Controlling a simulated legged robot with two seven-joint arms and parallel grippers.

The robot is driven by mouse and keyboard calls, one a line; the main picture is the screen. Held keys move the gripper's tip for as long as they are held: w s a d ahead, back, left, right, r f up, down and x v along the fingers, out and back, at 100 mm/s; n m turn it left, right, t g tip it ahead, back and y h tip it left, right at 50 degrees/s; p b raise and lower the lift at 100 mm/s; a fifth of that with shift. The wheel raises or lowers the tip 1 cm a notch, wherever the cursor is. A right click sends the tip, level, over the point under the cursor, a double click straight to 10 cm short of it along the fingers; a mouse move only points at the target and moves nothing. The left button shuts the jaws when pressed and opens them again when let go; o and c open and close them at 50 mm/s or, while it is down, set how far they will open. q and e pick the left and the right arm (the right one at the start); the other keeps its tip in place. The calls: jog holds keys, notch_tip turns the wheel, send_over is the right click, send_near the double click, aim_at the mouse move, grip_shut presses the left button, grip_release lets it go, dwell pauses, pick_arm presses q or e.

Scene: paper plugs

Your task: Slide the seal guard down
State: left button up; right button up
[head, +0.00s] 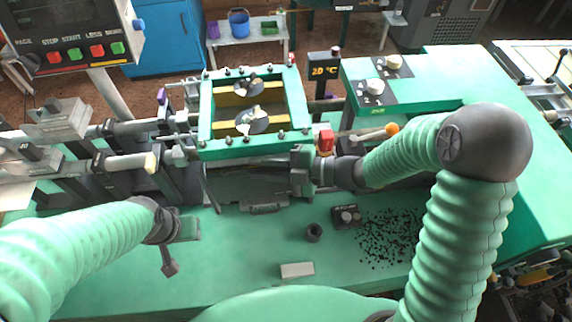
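What looks like the seal guard is a green rectangular frame (238,149) with small knobs along its rim. It stands around yellow parts and two round metal discs (251,121) at the middle of the machine. My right gripper (303,170) is at the frame's lower right corner, beside a red part. Its fingers are small and dark against the machine, so I cannot tell whether they touch the frame or how far apart they are. My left gripper (178,240) is low over the green bench at left, apart from the frame; its fingertips are unclear.
The green bench (235,275) holds a pale block (297,270), a small dark cup (313,233), a switch box (346,217) and scattered black bits (390,237). A control panel (72,30) hangs at upper left. A temperature display (324,70) stands behind the frame.

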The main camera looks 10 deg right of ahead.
jog(key=shift+d, duration=0.1)
jog(key=v, duration=1.6)
jog(key=shift+s+d+r, duration=0.15)
jog(key=shift+s+d, duration=0.15)
